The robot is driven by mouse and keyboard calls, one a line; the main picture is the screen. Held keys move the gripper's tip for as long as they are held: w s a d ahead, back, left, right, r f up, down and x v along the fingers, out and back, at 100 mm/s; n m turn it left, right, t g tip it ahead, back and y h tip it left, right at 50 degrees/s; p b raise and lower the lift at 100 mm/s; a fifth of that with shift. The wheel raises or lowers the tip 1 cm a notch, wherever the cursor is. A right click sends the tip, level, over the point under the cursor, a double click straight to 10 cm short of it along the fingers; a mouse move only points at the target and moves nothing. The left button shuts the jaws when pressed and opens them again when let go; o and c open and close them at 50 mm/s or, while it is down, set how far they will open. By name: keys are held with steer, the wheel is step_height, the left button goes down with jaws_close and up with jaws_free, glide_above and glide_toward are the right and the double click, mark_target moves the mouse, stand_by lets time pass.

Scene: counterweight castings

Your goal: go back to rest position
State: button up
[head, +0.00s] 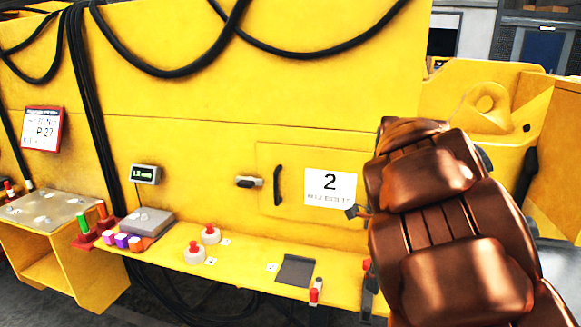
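My brown arm fills the right side of the head view, in front of the yellow machine (200,90). My gripper (355,212) is mostly hidden behind the arm. Only a small dark piece, which seems to be part of it, shows at the arm's left edge beside the white sign with a 2 (330,187). I cannot see both fingers or anything held.
The yellow ledge below holds two red-topped buttons (202,244), a dark flat pad (295,270), a grey scale (148,222) and several small coloured blocks (122,240). A metal-topped stand (45,212) is at left. Black cables (85,110) hang down the panel.

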steer(key=s+a+f+n+g, duration=0.1)
steer(key=s+f+n, duration=0.1)
steer(key=s+n, duration=1.2)
steer(key=s+a+f+n+p, duration=0.1)
steer(key=s+a+f+n, duration=0.1)
steer(key=s+n, duration=1.2)
steer(key=shift+s+f+g, duration=0.15)
steer(key=shift+f+g, duration=0.25)
steer(key=shift+f, duration=0.05)
steer(key=shift+d, duration=0.1)
